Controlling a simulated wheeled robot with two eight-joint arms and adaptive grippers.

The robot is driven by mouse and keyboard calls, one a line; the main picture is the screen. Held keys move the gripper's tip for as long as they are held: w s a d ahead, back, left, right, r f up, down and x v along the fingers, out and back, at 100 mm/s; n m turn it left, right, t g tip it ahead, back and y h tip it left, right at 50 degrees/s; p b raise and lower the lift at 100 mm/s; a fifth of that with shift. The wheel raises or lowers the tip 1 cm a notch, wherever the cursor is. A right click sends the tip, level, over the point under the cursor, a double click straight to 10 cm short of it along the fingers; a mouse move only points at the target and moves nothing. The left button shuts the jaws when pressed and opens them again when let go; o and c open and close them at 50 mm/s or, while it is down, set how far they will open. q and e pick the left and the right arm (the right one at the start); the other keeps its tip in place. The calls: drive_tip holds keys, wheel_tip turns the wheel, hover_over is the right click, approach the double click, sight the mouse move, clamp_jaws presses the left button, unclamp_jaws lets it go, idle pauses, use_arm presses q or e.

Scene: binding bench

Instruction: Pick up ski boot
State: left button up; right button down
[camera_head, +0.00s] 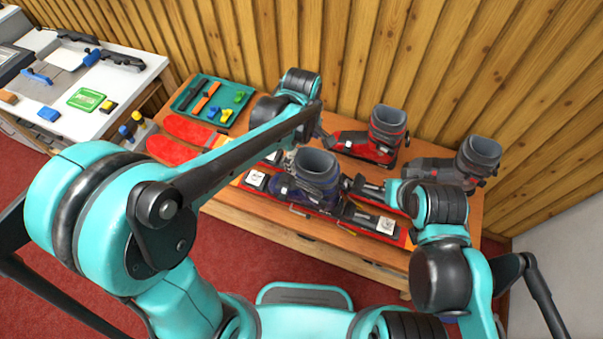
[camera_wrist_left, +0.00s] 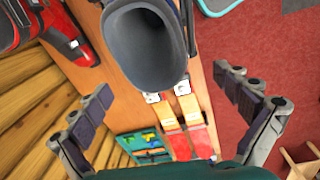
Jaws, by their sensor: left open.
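A dark blue ski boot (camera_head: 316,178) with a grey cuff stands upright on the bench, on a red board with bindings. Its open grey cuff (camera_wrist_left: 148,45) fills the top middle of the left wrist view. My left gripper (camera_head: 303,146) is at the boot's left side, partly hidden by my forearm. In the left wrist view my left gripper (camera_wrist_left: 170,100) is open, its fingers wide apart with nothing between them. My right gripper (camera_head: 362,186) is close to the boot's right side; I cannot tell whether it touches or how its jaws stand.
A red boot (camera_head: 384,135) stands behind, and a grey boot (camera_head: 477,160) stands at the right end. A green tool tray (camera_head: 180,109) and red ski tips (camera_head: 170,147) lie at left. A white side table (camera_head: 130,83) holds tools. The wooden wall is close behind.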

use_arm(q)
drive_tip(key=shift+w+d+f+n+g+p, duration=0.4)
drive_tip(key=shift+w+d+n, duration=0.25)
drive_tip(key=shift+d+n, duration=0.15)
drive_tip(key=shift+f, duration=0.3)
drive_tip(key=b, duration=0.2)
hover_over(310, 168)
drive_tip(key=s, duration=0.3)
wheel_tip(310, 168, down, 8)
drive_tip(key=shift+r, duration=0.25)
use_arm(e)
drive_tip(key=shift+w+a+f, duration=0.1)
drive_tip(key=shift+w+a, duration=0.1)
drive_tip(key=shift+a, duration=0.15)
use_arm(q)
drive_tip(key=c, duration=1.7)
drive_tip(key=shift+r, duration=0.1)
drive_tip(key=shift+c, duration=0.2)
